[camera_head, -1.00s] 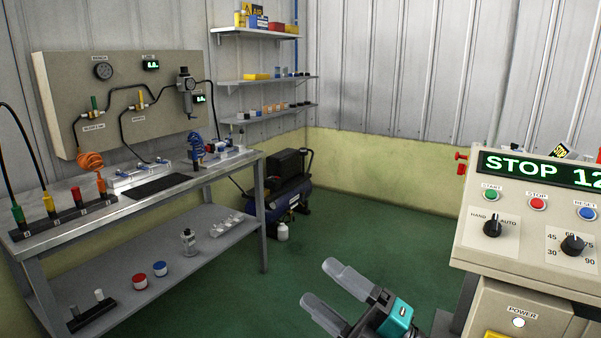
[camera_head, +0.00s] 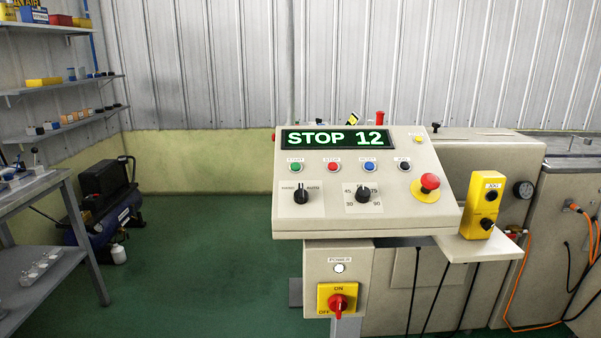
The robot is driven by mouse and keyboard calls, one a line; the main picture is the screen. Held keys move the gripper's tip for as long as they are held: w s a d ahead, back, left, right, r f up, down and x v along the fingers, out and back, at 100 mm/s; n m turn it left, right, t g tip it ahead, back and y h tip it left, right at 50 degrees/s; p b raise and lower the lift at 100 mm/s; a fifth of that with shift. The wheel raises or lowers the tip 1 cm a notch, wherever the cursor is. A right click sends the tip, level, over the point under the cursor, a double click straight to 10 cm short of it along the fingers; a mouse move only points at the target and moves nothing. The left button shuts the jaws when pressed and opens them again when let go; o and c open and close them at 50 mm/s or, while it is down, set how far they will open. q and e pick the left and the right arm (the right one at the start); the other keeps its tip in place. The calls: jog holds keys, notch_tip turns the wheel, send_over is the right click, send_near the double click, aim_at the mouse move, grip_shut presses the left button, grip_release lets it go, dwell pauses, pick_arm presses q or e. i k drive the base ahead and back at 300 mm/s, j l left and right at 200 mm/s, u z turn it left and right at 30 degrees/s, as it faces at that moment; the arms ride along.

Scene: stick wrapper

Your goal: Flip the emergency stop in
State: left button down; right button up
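The emergency stop (camera_head: 429,183) is a red mushroom button with a yellow collar at the right side of the sloped beige control panel (camera_head: 330,220). Its red head stands out from the panel. The panel's display (camera_head: 335,139) reads STOP 12 in green. Below the display sit a green start button (camera_head: 296,169), a red stop button (camera_head: 333,168), a blue reset button (camera_head: 369,168) and a black button (camera_head: 403,168). Neither of my grippers is in view.
Below the panel is a power box with a red rotary switch (camera_head: 338,302) on a yellow plate. A yellow pendant box (camera_head: 484,205) stands on a side shelf. Orange and black cables hang at the right. Green floor is open at the left, before a blue compressor (camera_head: 105,210).

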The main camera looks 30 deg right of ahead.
aim_at(429, 182)
jog(key=z, duration=1.25)
